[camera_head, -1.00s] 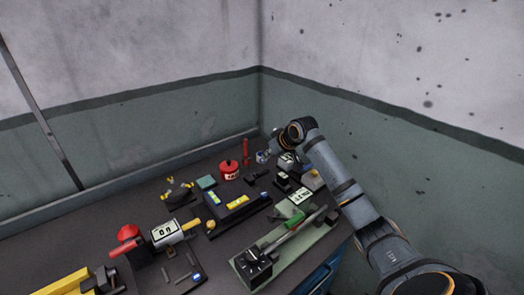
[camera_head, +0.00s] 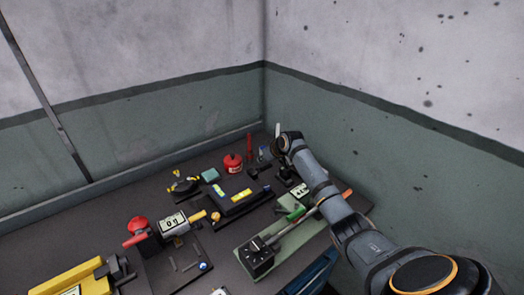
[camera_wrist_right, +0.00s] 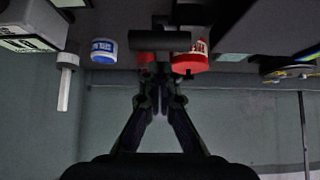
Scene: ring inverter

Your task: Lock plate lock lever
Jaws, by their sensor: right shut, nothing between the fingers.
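A black block (camera_head: 258,256) on a pale green base plate (camera_head: 300,248) carries a long grey rod with a green handle (camera_head: 296,214) and an orange end (camera_head: 347,194). I cannot tell for sure which part is the plate lock lever. My right gripper shows in the right wrist view (camera_wrist_right: 160,82). Its fingers are together and hold nothing. A dark horizontal bar (camera_wrist_right: 160,40) lies just beyond the fingertips; contact cannot be told. In the head view my right arm hides the fingertips. My left gripper is not in view.
A red canister (camera_head: 233,163) stands at the back, also in the wrist view (camera_wrist_right: 190,60), where a blue-and-white can (camera_wrist_right: 103,50) is near. A black tray with yellow pieces (camera_head: 241,195) is mid-table. A yellow block (camera_head: 65,277) is front left. Walls close the corner behind.

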